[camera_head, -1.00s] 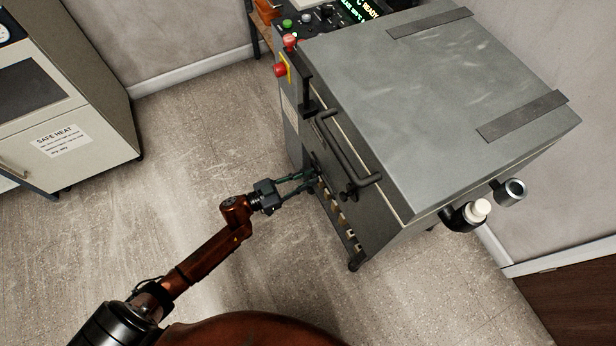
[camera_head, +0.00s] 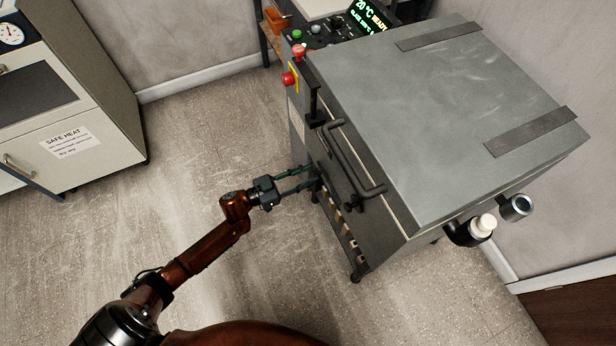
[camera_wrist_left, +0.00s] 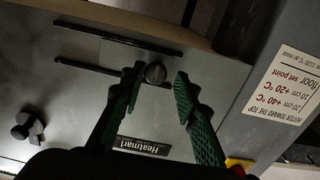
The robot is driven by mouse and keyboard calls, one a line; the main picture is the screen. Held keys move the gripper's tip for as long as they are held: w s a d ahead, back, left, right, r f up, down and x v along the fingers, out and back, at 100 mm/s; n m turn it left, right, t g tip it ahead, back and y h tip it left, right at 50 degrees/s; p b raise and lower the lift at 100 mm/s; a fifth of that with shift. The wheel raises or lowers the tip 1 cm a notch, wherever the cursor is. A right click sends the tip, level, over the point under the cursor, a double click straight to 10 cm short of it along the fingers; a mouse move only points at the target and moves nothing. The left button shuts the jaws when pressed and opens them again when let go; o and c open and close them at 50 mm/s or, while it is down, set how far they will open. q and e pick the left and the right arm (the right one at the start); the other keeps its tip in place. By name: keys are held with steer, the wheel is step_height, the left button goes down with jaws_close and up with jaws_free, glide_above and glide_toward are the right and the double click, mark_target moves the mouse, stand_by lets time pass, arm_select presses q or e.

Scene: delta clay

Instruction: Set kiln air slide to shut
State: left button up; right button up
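The kiln (camera_head: 450,130) is a grey box with a sloping lid and a dark handle on its front. In the left wrist view, a round dark knob (camera_wrist_left: 155,73) sits on the kiln's front panel (camera_wrist_left: 85,85) beside two dark slot-like bars (camera_wrist_left: 85,68). I take it for the air slide's knob. My left gripper (camera_head: 314,178) is at the kiln's front; in the wrist view its green fingers (camera_wrist_left: 157,78) stand apart on either side of the knob. The left finger is close to it, and a gap shows at the right finger. My right gripper is not in view.
A second dark knob (camera_wrist_left: 28,128) is on the panel. A red button (camera_head: 290,79) and control panel (camera_head: 325,35) are at the kiln's upper left.

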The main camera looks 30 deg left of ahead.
arm_select(q)
steer(key=shift+o, duration=1)
steer(key=shift+s, duration=0.1)
steer(key=v, duration=1.2)
steer(key=shift+f, duration=0.1)
